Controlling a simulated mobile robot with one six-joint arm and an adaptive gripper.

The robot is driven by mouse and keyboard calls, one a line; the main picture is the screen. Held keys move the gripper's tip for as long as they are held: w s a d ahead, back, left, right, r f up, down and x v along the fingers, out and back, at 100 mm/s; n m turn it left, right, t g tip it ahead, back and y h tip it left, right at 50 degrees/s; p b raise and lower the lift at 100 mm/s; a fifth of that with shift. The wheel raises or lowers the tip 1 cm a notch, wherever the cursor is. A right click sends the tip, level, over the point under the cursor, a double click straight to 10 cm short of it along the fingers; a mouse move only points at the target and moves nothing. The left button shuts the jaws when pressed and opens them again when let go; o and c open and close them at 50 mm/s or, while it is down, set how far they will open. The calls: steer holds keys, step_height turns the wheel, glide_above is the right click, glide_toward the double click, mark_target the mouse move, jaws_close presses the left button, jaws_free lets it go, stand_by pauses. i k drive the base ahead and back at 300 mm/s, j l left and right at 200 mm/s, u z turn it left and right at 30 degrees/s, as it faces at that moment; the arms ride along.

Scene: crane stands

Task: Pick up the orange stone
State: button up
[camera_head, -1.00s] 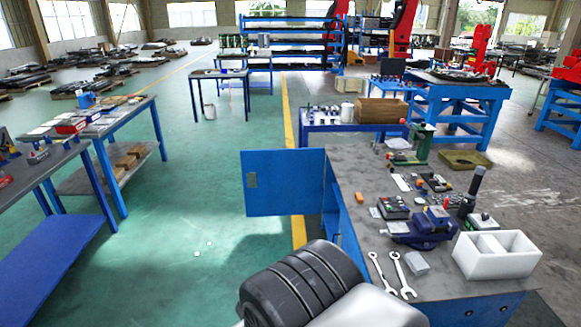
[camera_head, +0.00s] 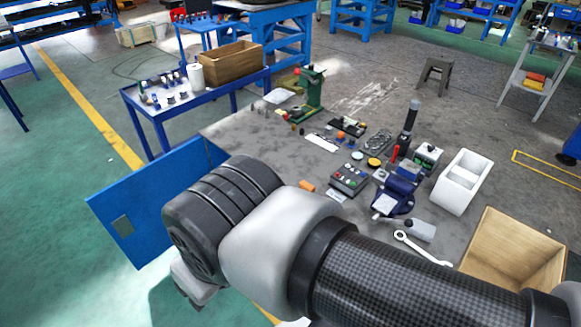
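A small orange block (camera_head: 307,186), which may be the orange stone, lies on the grey workbench top (camera_head: 262,150). It is left of a grey box with coloured buttons (camera_head: 349,179) and just beyond my arm. My arm crosses the front of the view and hides the near part of the bench. My gripper's fingers do not show, so I cannot see whether it holds anything.
A blue vise (camera_head: 397,196), a wrench (camera_head: 422,249), a white divided box (camera_head: 462,182) and an open wooden box (camera_head: 515,250) stand to the right. A blue cabinet door (camera_head: 150,205) hangs open at left. The bench's back left is fairly clear.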

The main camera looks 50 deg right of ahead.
mark_target(305, 185)
steer(key=i+l+z, duration=0.1)
steer(key=i+z, duration=0.2)
steer(key=i, duration=0.2)
steer(key=i+z, duration=0.35)
steer(key=i, duration=0.15)
steer(key=i+j+z, duration=0.1)
steer(key=i+z, duration=0.2)
steer(key=i, duration=0.2)
steer(key=i+j+z, duration=0.35)
steer(key=i+u, duration=0.15)
steer(key=u, duration=0.3)
steer(key=i+l+u, duration=0.15)
steer(key=u, duration=0.25)
steer(key=i+l+u, duration=0.15)
steer(key=u, duration=0.3)
steer(key=i+l+u, duration=0.1)
steer(key=u, duration=0.35)
steer(key=l+u, duration=0.1)
steer(key=u, duration=6.5)
